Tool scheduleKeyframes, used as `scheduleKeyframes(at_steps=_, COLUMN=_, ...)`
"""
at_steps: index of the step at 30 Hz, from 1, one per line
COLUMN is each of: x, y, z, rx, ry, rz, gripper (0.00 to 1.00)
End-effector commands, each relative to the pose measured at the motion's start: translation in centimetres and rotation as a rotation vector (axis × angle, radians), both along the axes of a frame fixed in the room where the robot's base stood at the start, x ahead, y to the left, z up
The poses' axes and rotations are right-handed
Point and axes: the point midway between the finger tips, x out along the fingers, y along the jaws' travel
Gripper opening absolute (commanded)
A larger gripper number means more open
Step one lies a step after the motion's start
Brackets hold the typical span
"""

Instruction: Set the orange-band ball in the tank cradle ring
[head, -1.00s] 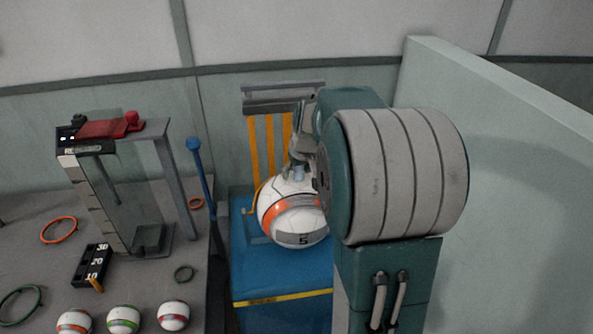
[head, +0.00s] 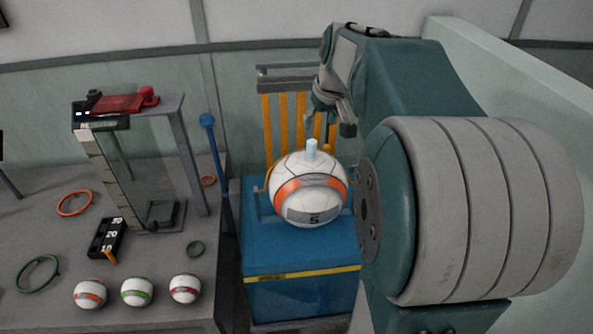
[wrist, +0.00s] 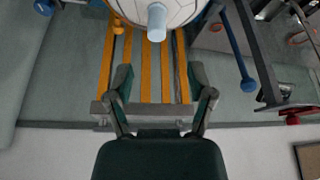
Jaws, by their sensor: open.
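The large white ball with an orange band and a "5" label (head: 307,195) rests on top of the blue tank (head: 300,292). A pale blue knob (head: 311,149) stands up from its top. Grey metal shows at the ball's lower left; the cradle ring under it is mostly hidden by the ball. My gripper (head: 328,121) is above and behind the ball, apart from the knob. In the wrist view my gripper (wrist: 162,92) has its fingers spread and empty, with the ball (wrist: 183,10) and knob (wrist: 157,22) at the top edge.
Yellow slats (head: 285,125) stand behind the ball. A blue-topped pole (head: 208,122) rises at the tank's left. The grey table holds a clear press (head: 145,165), loose rings and small banded balls (head: 137,291). A pale wall (head: 520,90) borders the right.

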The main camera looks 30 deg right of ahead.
Motion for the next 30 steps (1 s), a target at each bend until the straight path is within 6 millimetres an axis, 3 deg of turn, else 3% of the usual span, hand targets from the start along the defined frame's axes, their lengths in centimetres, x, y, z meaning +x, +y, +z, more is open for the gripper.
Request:
scheduleKeyframes(at_steps=2, x=-0.4, y=1.2, z=0.2, rx=-0.003, ry=-0.003, rz=0.009, gripper=0.7)
scheduleKeyframes(at_steps=5, x=-1.7, y=4.7, z=0.6, rx=-0.008, ry=-0.013, rz=0.031, gripper=0.7)
scheduleKeyframes(at_steps=9, x=-5.3, y=10.9, z=0.4, rx=-0.014, ry=-0.031, rz=0.073, gripper=0.7)
scheduleKeyframes(at_steps=16, x=-12.3, y=18.5, z=-2.0, rx=-0.017, ry=-0.068, rz=0.14, gripper=0.7)
scheduleKeyframes(at_steps=22, x=-17.0, y=21.5, z=-4.8, rx=-0.011, ry=-0.095, rz=0.18, gripper=0.7)
scheduleKeyframes(at_steps=30, x=-18.1, y=22.1, z=-5.6, rx=-0.01, ry=-0.1, rz=0.186, gripper=0.7)
